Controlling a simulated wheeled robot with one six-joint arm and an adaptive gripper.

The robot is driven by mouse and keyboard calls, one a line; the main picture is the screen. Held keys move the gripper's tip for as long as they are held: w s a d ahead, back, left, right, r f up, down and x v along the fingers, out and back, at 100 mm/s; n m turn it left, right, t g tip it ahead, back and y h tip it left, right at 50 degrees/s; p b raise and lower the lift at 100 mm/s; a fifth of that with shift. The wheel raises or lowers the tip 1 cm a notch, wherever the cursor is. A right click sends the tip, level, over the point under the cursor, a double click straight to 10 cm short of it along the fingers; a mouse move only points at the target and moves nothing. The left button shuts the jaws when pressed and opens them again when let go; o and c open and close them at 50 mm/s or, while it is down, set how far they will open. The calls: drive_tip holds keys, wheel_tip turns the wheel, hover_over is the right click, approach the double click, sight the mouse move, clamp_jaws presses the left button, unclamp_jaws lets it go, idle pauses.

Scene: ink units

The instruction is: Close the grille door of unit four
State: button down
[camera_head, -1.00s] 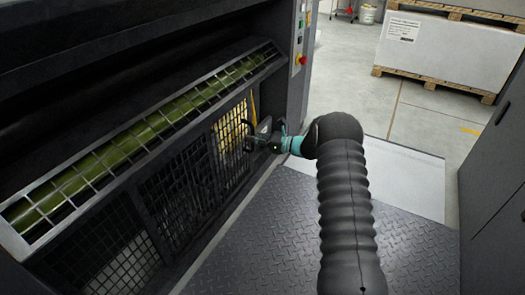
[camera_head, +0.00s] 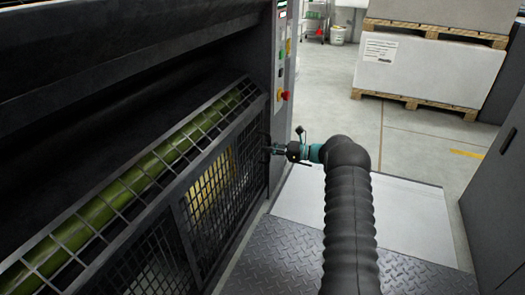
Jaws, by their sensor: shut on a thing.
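A dark mesh grille door (camera_head: 218,190) stands low on the front of the dark machine unit, with something yellow behind its mesh. My gripper (camera_head: 270,150), dark with a teal wrist, is at the right edge of this grille, near its top. Its fingers are small in the view and appear shut on the door's edge; the exact part held is not clear. Any gap between door and frame is hard to make out. The unit's number is not readable.
A slanted guard (camera_head: 150,165) covers a green roller above the grille. Grey cabinets (camera_head: 498,190) stand at the right. Light plate and tread-plate floor lie between; stacked pallets (camera_head: 428,70) are at the back.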

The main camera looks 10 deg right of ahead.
drive_tip(key=shift+w+d, duration=0.3)
drive_tip(key=shift+w, duration=0.3)
drive_tip(key=shift+r, duration=0.1)
drive_tip(key=c, duration=1.1)
unclamp_jaws()
drive_tip(key=shift+w, duration=0.1)
drive_tip(key=shift+c, duration=0.2)
drive_tip(key=shift+d, duration=0.1)
drive_tip(key=shift+d, duration=0.15)
drive_tip(key=v, duration=1.1)
drive_tip(key=shift+s+d, duration=0.25)
drive_tip(key=shift+d, duration=0.1)
